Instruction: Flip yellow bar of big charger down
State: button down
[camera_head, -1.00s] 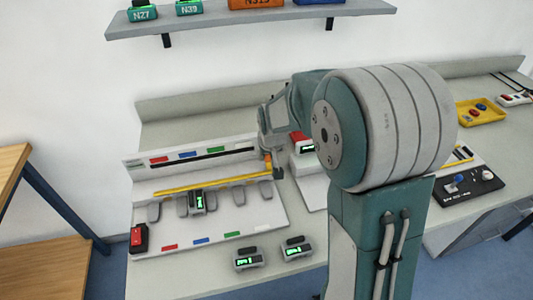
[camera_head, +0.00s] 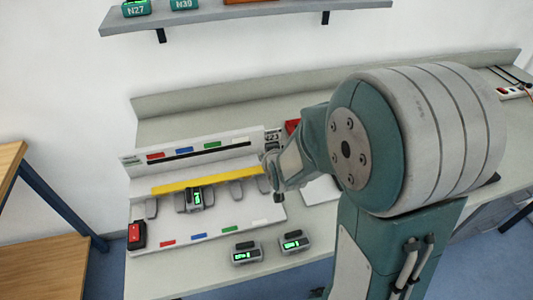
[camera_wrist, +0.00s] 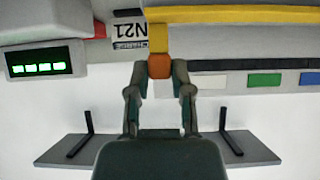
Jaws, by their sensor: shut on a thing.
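The big charger (camera_head: 258,210) is a pale unit on the bench, with its yellow bar (camera_head: 212,179) lying across it above a row of bays. One grey battery with a green display (camera_head: 195,199) sits in a bay. In the wrist view the yellow bar (camera_wrist: 235,15) runs along the top, with a short yellow arm ending in an orange tip (camera_wrist: 160,67). My gripper (camera_wrist: 159,70) is shut on that orange tip. In the head view my gripper (camera_head: 278,193) is at the bar's right end, and my wrist hides that end.
Two loose batteries (camera_head: 246,253) (camera_head: 294,242) lie in front of the charger. A red switch (camera_head: 137,235) is at its left corner. A small charger with a green display (camera_wrist: 40,65) is close left in the wrist view. A shelf (camera_head: 240,17) hangs above.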

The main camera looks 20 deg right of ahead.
jog(key=shift+s+f, duration=0.25)
jog(key=shift+f, duration=0.05)
jog(key=c, duration=0.5)
grip_release()
jog(key=shift+w+r, duration=0.1)
jog(key=shift+r, duration=0.05)
jog(key=shift+r, duration=0.25)
notch_tip(320, 180, up, 9)
jog(key=shift+a+r, duration=0.1)
jog(key=shift+r, duration=0.1)
